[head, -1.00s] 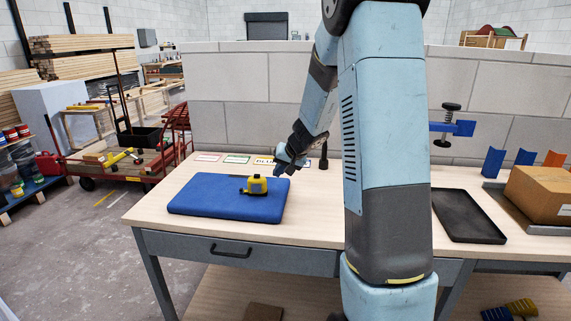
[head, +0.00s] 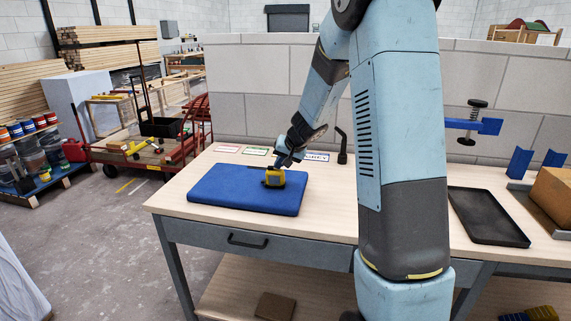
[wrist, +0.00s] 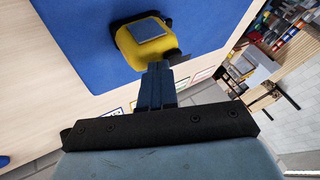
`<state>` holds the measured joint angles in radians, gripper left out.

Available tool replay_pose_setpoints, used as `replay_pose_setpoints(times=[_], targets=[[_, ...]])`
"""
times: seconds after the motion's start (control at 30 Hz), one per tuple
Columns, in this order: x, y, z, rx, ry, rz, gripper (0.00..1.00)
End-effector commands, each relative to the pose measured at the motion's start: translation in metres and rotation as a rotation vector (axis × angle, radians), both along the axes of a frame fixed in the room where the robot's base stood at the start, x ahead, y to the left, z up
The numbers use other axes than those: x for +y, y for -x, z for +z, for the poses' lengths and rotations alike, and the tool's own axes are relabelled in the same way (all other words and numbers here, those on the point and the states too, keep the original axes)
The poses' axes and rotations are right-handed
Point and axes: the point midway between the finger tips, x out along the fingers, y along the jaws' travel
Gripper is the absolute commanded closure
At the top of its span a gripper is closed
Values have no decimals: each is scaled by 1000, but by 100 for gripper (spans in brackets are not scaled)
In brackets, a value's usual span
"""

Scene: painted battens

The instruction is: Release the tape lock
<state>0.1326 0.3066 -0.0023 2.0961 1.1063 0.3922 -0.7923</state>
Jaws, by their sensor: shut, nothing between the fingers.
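The yellow tape measure (head: 274,178) sits on the blue mat (head: 232,192) on the workbench. In the wrist view the tape measure (wrist: 146,42) shows a grey patch on its face and a dark tab (wrist: 177,57) at its edge. My gripper (wrist: 158,68) is shut and empty, with its fingertips right by the tab. I cannot tell whether they touch it.
Labelled cards (head: 256,151) lie behind the mat. A dark upright post (head: 342,147) stands to their right. A black tray (head: 486,216) and a cardboard box (head: 553,196) are on the right. Bare benchtop (head: 325,205) lies right of the mat.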

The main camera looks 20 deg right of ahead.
Motion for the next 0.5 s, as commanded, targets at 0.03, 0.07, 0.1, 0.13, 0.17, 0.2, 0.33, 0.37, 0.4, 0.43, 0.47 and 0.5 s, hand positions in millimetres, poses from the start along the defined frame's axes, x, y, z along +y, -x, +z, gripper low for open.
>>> replay_pose_setpoints(times=[0.03, 0.07, 0.1, 0.13, 0.17, 0.2, 0.33, 0.37, 0.4, 0.43, 0.47, 0.5], targets=[[2, 0, 0, 1, 0, 0, 100], [1, 0, 0, 1, -1, 0, 100], [1, 0, 0, 1, -1, 0, 100], [1, 0, 0, 1, -1, 0, 100], [1, 0, 0, 1, -1, 0, 100], [1, 0, 0, 1, -1, 0, 100], [1, 0, 0, 1, 0, 0, 100], [0, 0, -1, 1, 0, 0, 100], [-2, 1, 0, 1, 0, 0, 100], [-3, 2, -1, 1, 0, 0, 100], [-5, 2, 0, 1, 0, 0, 100], [-10, 4, -1, 1, 0, 0, 100]])
